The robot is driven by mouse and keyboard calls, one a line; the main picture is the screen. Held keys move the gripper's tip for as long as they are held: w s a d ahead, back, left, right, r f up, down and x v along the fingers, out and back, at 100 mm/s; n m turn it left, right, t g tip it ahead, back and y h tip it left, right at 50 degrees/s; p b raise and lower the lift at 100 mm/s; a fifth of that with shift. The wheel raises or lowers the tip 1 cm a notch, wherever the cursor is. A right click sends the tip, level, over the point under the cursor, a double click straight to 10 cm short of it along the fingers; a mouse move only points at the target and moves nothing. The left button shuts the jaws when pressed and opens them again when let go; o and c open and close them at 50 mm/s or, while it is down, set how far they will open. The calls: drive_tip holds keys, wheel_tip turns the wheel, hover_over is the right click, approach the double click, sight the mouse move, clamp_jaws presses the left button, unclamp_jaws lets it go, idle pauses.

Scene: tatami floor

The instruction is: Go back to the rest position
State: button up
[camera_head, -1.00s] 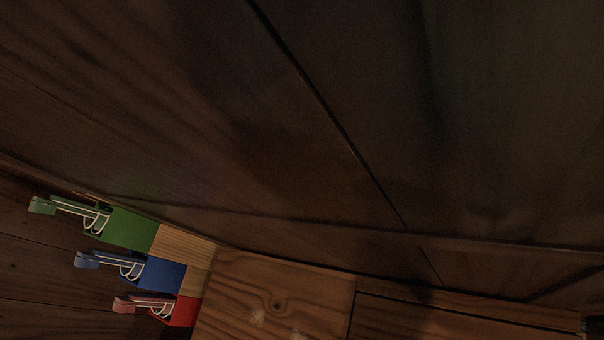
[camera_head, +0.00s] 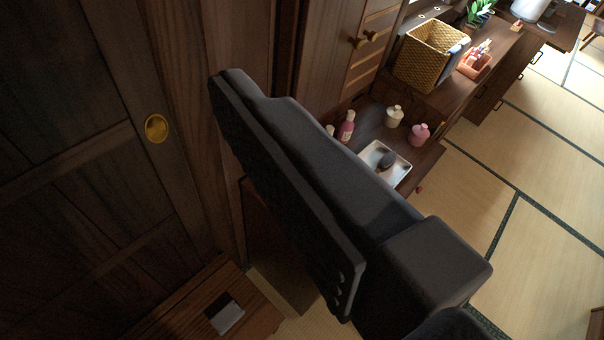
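My gripper does not show in this view. A large dark grey part of my own body (camera_head: 330,190) crosses the middle of the picture from upper left to lower right. It hides part of the floor and of the furniture behind it. I cannot see whether my gripper holds anything.
A dark wooden door with a round brass pull (camera_head: 156,128) fills the left. A low wooden stand (camera_head: 262,318) is below it. At the upper right, a cabinet carries a wicker basket (camera_head: 428,55), a white tray (camera_head: 402,166) and small bottles. Open tatami (camera_head: 545,200) lies at right.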

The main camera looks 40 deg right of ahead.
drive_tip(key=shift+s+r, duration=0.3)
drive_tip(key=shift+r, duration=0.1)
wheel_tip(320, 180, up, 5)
drive_tip(key=p, duration=0.5)
